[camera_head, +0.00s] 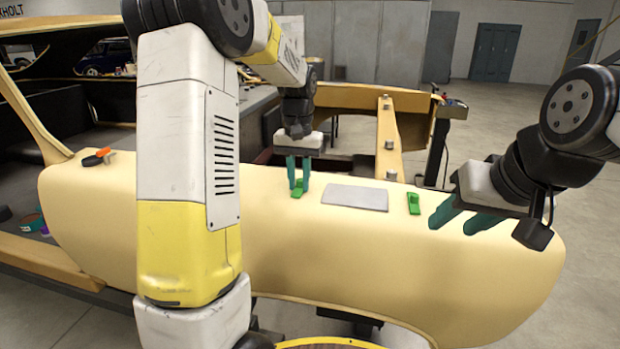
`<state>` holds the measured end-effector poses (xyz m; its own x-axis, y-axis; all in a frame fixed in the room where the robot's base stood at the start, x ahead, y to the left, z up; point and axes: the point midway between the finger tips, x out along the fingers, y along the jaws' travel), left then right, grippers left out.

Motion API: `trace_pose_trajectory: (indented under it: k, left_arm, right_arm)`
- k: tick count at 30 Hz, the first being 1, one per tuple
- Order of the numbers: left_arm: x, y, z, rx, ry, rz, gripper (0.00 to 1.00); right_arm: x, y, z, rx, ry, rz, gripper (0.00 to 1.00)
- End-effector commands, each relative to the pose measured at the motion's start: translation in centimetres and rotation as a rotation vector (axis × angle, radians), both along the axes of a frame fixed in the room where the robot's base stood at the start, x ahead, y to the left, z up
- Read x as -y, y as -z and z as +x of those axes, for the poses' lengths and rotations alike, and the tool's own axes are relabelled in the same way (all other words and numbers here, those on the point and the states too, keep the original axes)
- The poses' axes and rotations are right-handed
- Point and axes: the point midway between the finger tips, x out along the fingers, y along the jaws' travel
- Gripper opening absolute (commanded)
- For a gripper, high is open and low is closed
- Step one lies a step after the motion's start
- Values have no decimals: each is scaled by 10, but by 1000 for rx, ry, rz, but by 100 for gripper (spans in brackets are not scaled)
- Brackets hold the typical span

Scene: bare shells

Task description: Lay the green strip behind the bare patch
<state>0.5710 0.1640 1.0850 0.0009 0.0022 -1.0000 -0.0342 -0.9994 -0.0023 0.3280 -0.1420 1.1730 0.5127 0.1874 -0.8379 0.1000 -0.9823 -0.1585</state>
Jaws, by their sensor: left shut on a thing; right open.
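The bare patch (357,197) is a flat grey rectangle on top of the long cream shell (330,235). A small green piece (297,194) is at the left of the patch, between the teal fingers of my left gripper (298,184), which points down and is shut on it. The fingers partly hide this piece, and I cannot tell whether it touches the shell. Another small green piece (414,203) stands on the shell just right of the patch, apart from it. My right gripper (455,224) is open and empty, over the shell's right part, right of that second piece.
An orange and black tool (98,157) lies on the shell's left end. My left arm hides part of the shell's middle left. A wooden frame (388,140) with metal knobs stands behind the patch. Open floor lies to the right.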

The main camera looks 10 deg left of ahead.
Motion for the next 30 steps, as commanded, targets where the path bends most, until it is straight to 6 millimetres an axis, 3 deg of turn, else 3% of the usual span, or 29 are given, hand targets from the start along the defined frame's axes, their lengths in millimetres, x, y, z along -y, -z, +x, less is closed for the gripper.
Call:
trace_pose_trajectory:
  k: [5, 6, 9, 21, 26, 30]
  left_arm:
    - [0, 2, 0, -1, 0, 0, 0]
    - [0, 3, 0, -1, 0, 0, 24]
    - [0, 2, 0, 0, 0, 0, 44]
    - [0, -3, 0, 1, 0, 0, 44]
    - [0, -27, 1, 5, 0, 0, 44]
    - [0, -59, 1, 5, 0, 0, 44]
  right_arm:
    - [0, 0, 0, 0, 0, 0, 44]
    - [0, 0, 0, 0, 0, 0, 44]
    - [0, 0, 0, 0, 0, 0, 44]
    - [0, 0, 0, 0, 0, 0, 44]
    - [0, 0, 0, 0, 0, 0, 44]
    - [0, 0, 0, 0, 0, 0, 44]
